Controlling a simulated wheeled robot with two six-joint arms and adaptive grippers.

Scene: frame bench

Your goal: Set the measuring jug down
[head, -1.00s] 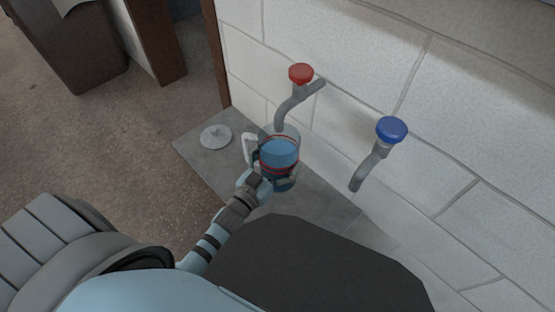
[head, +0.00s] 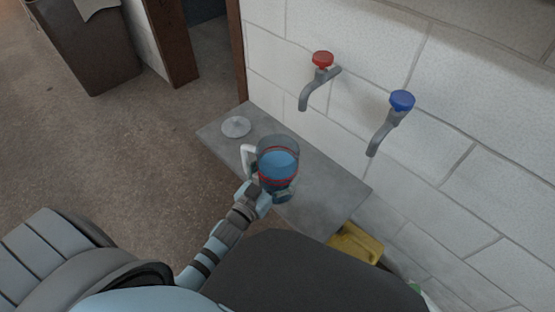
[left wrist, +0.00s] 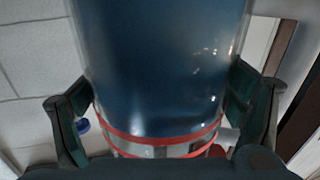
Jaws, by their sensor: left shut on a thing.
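The measuring jug (head: 278,160) is clear with a white handle, red bands and blue liquid inside. In the head view it is over the grey shelf (head: 325,190). My left gripper (head: 270,190) is shut on the jug. In the left wrist view the fingers (left wrist: 160,115) lie on both sides of the jug (left wrist: 160,60), which fills the middle. I cannot tell whether its base touches the shelf. My right gripper is not in view.
A grey round lid (head: 236,127) lies on the shelf's far left. A red-handled tap (head: 320,78) and a blue-handled tap (head: 390,120) stick out from the white block wall (head: 470,90). A yellow object (head: 356,244) is below the shelf's right end. The shelf right of the jug is bare.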

